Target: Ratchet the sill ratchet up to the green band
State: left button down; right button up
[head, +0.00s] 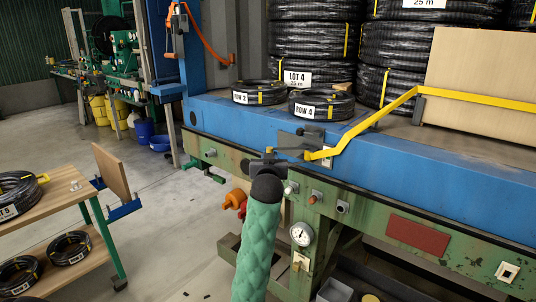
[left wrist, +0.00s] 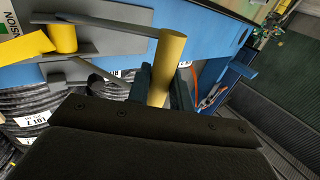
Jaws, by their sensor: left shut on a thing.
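The sill ratchet (head: 301,138) is a grey unit on the blue bed sill, with a yellow strap (head: 378,116) running from it up to the right. My left gripper (head: 270,158), on the green-sleeved arm, is at the ratchet's left side. In the left wrist view, my left gripper (left wrist: 158,92) is shut on the yellow handle grip (left wrist: 171,58) at the end of a grey lever (left wrist: 105,22). A yellow strap roll (left wrist: 62,38) shows beside the lever. A white label (left wrist: 10,20) ending in "SION" is cut off at the left edge. My right gripper is out of view.
Small hose coils marked ROW 2 (head: 259,92) and ROW 4 (head: 321,104) lie on the bed behind the ratchet. Taller coil stacks (head: 308,43) and a wooden panel (head: 482,80) stand behind. A round gauge (head: 301,233) is below. A wooden cart (head: 62,197) stands left.

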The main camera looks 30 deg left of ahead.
pick_arm(q)
jog(key=shift+s+d+r, duration=0.1)
jog(key=shift+s+d, duration=0.35)
jog(key=shift+d, duration=0.3)
jog(key=shift+s+d, duration=0.4)
jog(key=shift+d, duration=0.35)
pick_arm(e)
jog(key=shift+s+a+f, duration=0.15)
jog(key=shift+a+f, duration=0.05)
